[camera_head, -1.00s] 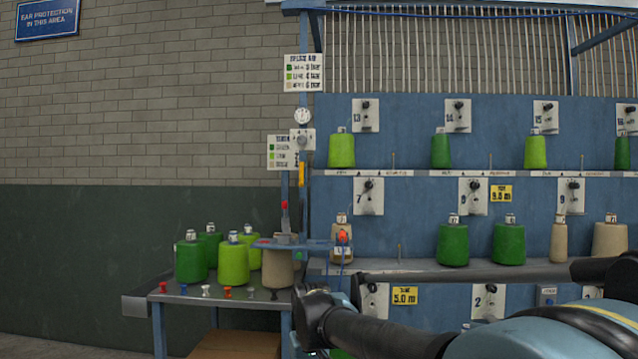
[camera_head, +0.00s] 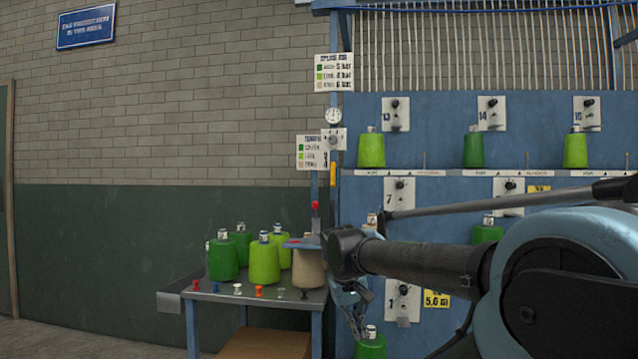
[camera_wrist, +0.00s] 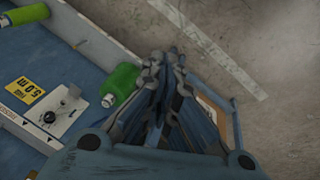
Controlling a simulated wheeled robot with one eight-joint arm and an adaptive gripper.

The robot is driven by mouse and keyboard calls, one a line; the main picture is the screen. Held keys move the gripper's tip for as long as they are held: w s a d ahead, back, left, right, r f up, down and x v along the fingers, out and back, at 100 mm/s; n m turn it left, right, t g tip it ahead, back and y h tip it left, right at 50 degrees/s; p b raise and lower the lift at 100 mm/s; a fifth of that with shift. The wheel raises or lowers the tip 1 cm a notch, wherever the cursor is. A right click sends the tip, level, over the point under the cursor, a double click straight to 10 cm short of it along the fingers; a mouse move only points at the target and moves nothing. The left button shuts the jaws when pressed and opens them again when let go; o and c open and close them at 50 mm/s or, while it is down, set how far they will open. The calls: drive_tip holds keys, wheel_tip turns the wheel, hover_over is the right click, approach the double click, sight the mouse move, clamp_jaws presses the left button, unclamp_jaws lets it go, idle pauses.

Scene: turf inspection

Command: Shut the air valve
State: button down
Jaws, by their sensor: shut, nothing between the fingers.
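On the blue post in the head view is a round pressure gauge (camera_head: 332,115) above a grey regulator box (camera_head: 333,139). A small upright yellow handle (camera_head: 333,173) sits just below the box, and looks like the air valve's lever. My gripper (camera_head: 352,318) hangs low in front of the rack, below and slightly right of the handle, apart from it. In the wrist view my gripper (camera_wrist: 162,62) points down over the floor, its fingers together and empty. The valve does not show in the wrist view.
A steel table (camera_head: 262,298) with several green and beige cones stands left of the post. The blue rack (camera_head: 440,150) with cones is behind my arm. A green cone (camera_head: 370,346) is close to my gripper. The floor at far left is clear.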

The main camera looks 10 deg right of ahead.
drive_tip(key=w+a+r+n+t+h, duration=0.1)
drive_tip(key=w+r+h, duration=0.2)
drive_tip(key=w+r, duration=0.7)
drive_tip(key=w+a+r+t+h, duration=0.1)
drive_tip(key=w+r+h, duration=0.1)
drive_tip(key=w+r, duration=0.8)
drive_tip(key=w+a+r+t+h, duration=0.1)
drive_tip(key=w+a+r, duration=0.3)
drive_tip(key=r, duration=0.3)
drive_tip(key=w+a+r+t+h, duration=0.1)
drive_tip(key=w+a+r, duration=0.3)
drive_tip(key=r, duration=0.4)
drive_tip(key=w+a+r+t+h, duration=0.1)
drive_tip(key=w+a+r+h, duration=0.1)
drive_tip(key=w+a+r, duration=0.3)
wheel_tip(320, 180, up, 3)
drive_tip(key=shift+r, duration=0.1)
approach(332, 174)
drive_tip(key=shift+w+d+f, duration=1.75)
drive_tip(key=shift+w+f, duration=0.15)
drive_tip(key=shift+f, duration=0.65)
